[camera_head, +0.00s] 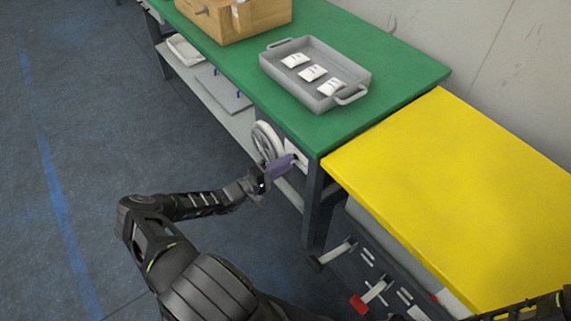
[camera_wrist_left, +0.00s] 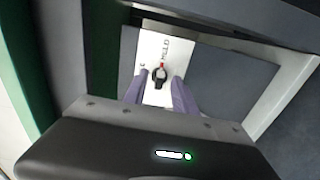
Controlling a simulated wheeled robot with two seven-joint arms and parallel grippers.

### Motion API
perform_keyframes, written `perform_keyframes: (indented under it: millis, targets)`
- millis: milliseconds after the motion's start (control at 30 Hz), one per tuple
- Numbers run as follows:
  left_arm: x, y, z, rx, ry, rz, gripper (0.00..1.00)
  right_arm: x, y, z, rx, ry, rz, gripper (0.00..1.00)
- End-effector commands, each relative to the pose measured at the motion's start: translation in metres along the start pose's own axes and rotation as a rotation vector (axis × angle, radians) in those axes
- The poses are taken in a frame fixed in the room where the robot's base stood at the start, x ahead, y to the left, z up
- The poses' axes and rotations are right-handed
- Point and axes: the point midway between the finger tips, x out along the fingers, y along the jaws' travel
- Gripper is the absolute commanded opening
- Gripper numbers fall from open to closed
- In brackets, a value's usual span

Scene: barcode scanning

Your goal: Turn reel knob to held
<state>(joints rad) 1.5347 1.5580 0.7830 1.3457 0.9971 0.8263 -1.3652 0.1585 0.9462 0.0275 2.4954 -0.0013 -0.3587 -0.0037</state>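The reel knob (camera_wrist_left: 159,77) is small and black with a red mark, on a white panel (camera_wrist_left: 153,45) in the left wrist view. The red mark is on the side near the printed word "HELD"; another label at the left is partly hidden. My left gripper (camera_wrist_left: 160,76) has its two purple fingers on either side of the knob, with visible gaps. In the head view, my left gripper (camera_head: 293,158) is at the panel under the green table's edge, and its fingers hide the knob. My right gripper is out of view.
A white reel wheel (camera_head: 267,142) is beside my left gripper under the green table (camera_head: 340,128). A grey tray (camera_head: 318,72) with several white packets and a wooden box (camera_head: 250,22) stand on top. A yellow table (camera_head: 460,190) adjoins at the right, its top clear.

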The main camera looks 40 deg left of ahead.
Motion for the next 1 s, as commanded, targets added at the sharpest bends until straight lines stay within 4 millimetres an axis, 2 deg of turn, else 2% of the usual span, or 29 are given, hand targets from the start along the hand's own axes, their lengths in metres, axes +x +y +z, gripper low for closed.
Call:
perform_keyframes:
  millis: [167,400,533,1000]
  targets:
    - [-0.018,0.000,-0.001,0.000,0.002,-0.003,0.33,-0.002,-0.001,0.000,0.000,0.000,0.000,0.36]
    - [-0.058,0.000,-0.001,0.000,0.002,-0.002,0.33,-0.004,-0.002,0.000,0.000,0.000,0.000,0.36]
    - [-0.072,0.000,0.000,0.001,0.001,-0.002,0.33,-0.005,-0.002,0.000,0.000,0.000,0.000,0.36]
    - [-0.077,-0.001,0.000,0.000,0.000,-0.001,0.33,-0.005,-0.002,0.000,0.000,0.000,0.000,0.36]
